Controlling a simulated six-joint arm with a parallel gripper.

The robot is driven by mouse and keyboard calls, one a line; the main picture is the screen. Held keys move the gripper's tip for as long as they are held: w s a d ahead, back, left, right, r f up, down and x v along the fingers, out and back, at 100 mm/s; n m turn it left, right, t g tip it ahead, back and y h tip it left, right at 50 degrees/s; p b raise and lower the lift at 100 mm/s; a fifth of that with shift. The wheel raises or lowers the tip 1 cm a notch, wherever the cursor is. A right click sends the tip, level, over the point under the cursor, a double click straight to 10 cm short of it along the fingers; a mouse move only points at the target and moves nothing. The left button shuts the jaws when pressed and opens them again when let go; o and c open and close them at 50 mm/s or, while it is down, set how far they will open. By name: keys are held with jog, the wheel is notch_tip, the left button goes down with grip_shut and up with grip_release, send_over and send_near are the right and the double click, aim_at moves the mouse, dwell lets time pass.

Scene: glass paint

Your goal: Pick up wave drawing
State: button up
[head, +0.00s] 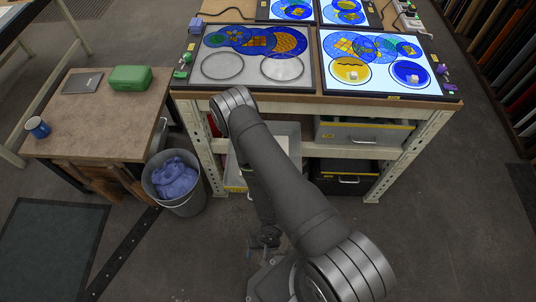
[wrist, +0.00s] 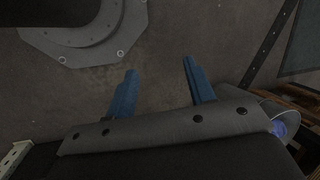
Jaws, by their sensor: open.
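A yellow disc with a dark wavy line (head: 350,71), which looks like the wave drawing, lies on the lit right panel (head: 425,91) on the workbench. A small pale block sits on it. A blue disc (head: 411,73) with a similar pale block lies to its right. My gripper (wrist: 160,66) shows in the wrist view with its two blue fingers apart and nothing between them. It points at the floor, away from the bench top. I cannot make out the fingers in the head view, and the wave drawing is not in the wrist view.
The unlit left panel (head: 310,70) has two empty round outlines. More lit panels stand behind. A bucket with blue cloth (head: 176,183) stands on the floor beside a low table (head: 105,115) bearing a green box (head: 131,78) and a blue mug (head: 38,127). Small items line the panel edges.

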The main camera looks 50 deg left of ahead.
jog(key=w+r+m+t+h, duration=0.35)
jog(key=w+r, duration=0.75)
jog(key=w, duration=0.4)
jog(key=w+a+r+y, duration=0.2)
jog(key=w+a+r, duration=0.3)
jog(key=r, duration=0.5)
jog(key=w+a+r+y, duration=0.2)
jog(key=a+r, duration=0.5)
jog(key=r, duration=0.3)
jog(key=shift+n+t+h, duration=0.25)
jog(key=shift+n+t, duration=0.1)
jog(key=shift+n, duration=0.1)
jog(key=f, duration=1.2)
jog(key=shift+w+d, duration=0.15)
jog(key=shift+d, duration=0.05)
jog(key=shift+a+f, duration=0.25)
jog(key=shift+f, duration=1.15)
jog(key=shift+a+f, duration=0.2)
jog(key=shift+f, duration=1.2)
grip_shut()
